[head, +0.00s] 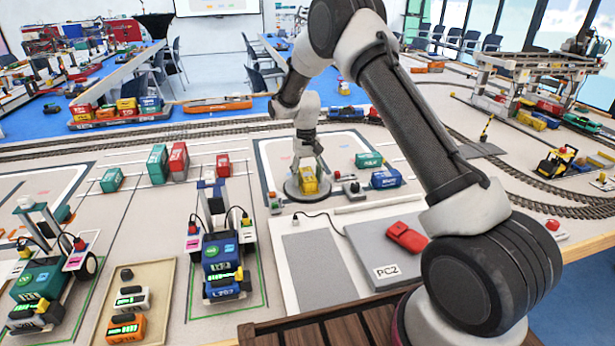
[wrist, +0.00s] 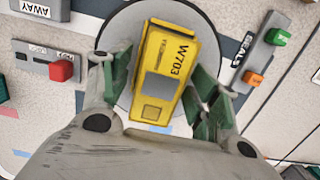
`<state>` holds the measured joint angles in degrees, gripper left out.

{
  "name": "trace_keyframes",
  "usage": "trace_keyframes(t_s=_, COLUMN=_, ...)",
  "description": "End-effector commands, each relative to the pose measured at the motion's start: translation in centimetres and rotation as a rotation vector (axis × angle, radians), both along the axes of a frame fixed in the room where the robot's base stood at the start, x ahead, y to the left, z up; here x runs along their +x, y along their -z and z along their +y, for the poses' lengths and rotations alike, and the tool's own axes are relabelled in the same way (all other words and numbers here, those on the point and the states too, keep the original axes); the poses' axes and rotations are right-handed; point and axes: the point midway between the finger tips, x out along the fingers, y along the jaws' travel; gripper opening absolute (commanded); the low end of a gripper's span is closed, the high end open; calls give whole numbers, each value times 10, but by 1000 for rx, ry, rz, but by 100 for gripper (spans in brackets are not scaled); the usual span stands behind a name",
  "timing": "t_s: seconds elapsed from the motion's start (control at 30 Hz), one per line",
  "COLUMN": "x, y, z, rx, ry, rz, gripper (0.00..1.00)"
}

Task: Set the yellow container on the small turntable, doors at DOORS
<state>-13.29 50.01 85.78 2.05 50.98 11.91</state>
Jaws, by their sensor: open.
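The yellow container (head: 309,181), marked W703 in the wrist view (wrist: 165,62), sits on the small grey round turntable (head: 290,190). The turntable's pale disc also shows around it in the wrist view (wrist: 120,35). My gripper (head: 308,170) is over the container. In the wrist view my gripper (wrist: 155,75) is open, with one green-padded finger on each side of the container. The container lies slightly tilted in that picture. Whether either pad touches it, I cannot tell. I cannot read a DOORS mark, and cannot tell which end has the doors.
A SEALS box (wrist: 258,52) with green and orange buttons stands right of the turntable. A box with a red knob (wrist: 61,70) is on the left. Teal (head: 368,160) and blue (head: 385,178) containers lie close by. A grey PC2 box (head: 370,250) is in front.

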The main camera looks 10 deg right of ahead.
Motion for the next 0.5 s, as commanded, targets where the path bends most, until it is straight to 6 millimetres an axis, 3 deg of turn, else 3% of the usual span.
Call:
trace_keyframes(t_s=0.17, x=2, y=-12, z=0, rx=1, ry=0, rz=-4, gripper=61)
trace_keyframes(t_s=0.5, x=11, y=-85, z=0, rx=1, ry=0, rz=-4, gripper=61)
